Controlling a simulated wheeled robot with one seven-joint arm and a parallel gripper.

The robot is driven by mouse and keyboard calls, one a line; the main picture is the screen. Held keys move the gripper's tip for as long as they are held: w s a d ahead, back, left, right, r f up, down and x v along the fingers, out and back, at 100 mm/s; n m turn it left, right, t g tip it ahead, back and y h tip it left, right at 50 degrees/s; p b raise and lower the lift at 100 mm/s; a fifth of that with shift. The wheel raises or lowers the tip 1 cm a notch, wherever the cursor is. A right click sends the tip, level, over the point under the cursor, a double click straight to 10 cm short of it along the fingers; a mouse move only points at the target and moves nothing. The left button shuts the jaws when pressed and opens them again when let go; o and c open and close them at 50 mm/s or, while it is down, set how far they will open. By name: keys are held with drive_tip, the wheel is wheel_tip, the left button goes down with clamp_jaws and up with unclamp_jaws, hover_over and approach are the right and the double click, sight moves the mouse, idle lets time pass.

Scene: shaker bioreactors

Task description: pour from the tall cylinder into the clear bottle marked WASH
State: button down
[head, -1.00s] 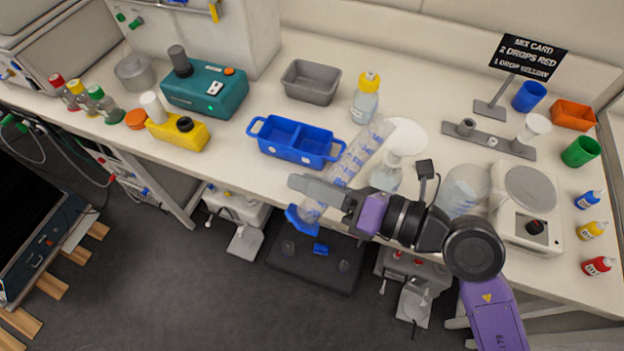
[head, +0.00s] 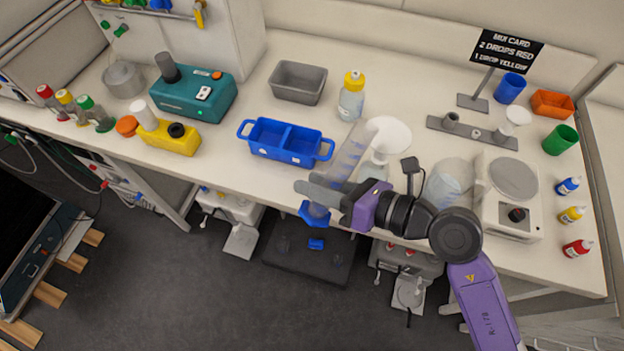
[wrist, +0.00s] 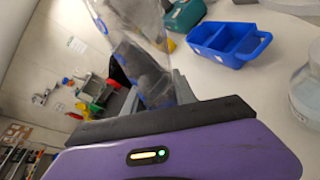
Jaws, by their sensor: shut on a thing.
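My gripper (head: 326,192) is shut on the tall clear cylinder (head: 345,160), low on its body near the blue base (head: 314,215). The cylinder is held at the table's front edge, tilted with its mouth up and to the right. Its clear wall also fills the top of the wrist view (wrist: 145,25). A clear bottle (head: 372,170) with a wide white funnel (head: 388,135) in its neck stands just right of the cylinder, partly behind my gripper. A clear bottle with a yellow cap (head: 351,98) stands farther back. I cannot read WASH on either bottle.
A blue two-part tray (head: 286,141) lies left of the cylinder, with a grey bin (head: 298,82) behind it. A clear vessel (head: 447,184) and a white scale (head: 510,195) stand to the right. A sign (head: 506,52) stands at the back right.

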sight(374, 173)
drive_tip(key=w+d+f+n+t+h, duration=0.1)
drive_tip(key=w+d+f+n+h, duration=0.1)
drive_tip(key=w+d+f+n, duration=0.1)
drive_tip(key=shift+w+d+f+n+h+p, duration=0.35)
drive_tip(key=shift+w+d+n, duration=0.25)
drive_tip(key=shift+w+d, duration=0.6)
idle(0.3)
drive_tip(key=shift+s+d, duration=0.2)
drive_tip(key=shift+s, duration=0.05)
idle(0.4)
